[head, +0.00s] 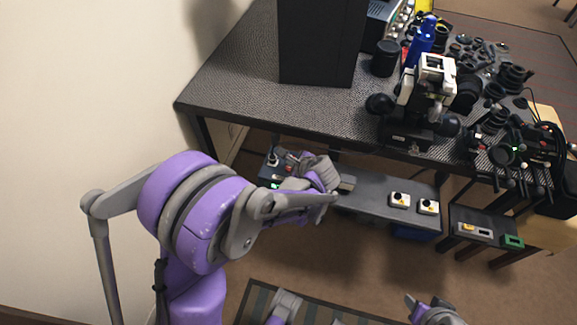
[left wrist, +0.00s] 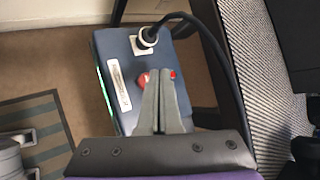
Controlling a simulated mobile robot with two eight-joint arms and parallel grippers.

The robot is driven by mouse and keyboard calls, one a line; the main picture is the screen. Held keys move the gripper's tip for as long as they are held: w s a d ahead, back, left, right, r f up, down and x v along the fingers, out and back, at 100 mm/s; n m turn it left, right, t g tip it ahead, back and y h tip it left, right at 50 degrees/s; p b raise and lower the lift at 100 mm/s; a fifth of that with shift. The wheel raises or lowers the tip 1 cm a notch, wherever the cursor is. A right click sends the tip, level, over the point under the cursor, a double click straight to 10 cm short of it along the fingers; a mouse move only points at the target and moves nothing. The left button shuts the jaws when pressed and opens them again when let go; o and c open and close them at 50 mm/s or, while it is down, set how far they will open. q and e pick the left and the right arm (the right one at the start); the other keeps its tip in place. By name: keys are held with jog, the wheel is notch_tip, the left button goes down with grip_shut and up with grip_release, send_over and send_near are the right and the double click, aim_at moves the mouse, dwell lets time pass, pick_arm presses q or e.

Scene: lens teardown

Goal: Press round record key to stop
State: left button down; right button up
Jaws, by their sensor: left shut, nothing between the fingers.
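The dark blue-grey control box (left wrist: 125,75) fills the middle of the left wrist view, with a white label, a plugged cable and a green strip along one edge. A round red key (left wrist: 144,79) shows at the left side of my fingertips, partly covered by them. A smaller red spot (left wrist: 173,75) shows at the right of the tips. My left gripper (left wrist: 162,75) is shut and empty, its tips over the box; contact cannot be told.
The low grey shelf (head: 370,197) carries two small white switch boxes (head: 399,200) to the right. Above it is the patterned table (head: 235,95) with a black tower, camera parts and a blue bottle. A black cable (left wrist: 205,35) arcs right of the box.

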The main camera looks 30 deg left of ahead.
pick_arm(q)
notch_tip(320, 180, up, 6)
jog(key=p, duration=0.4)
dwell(0.3)
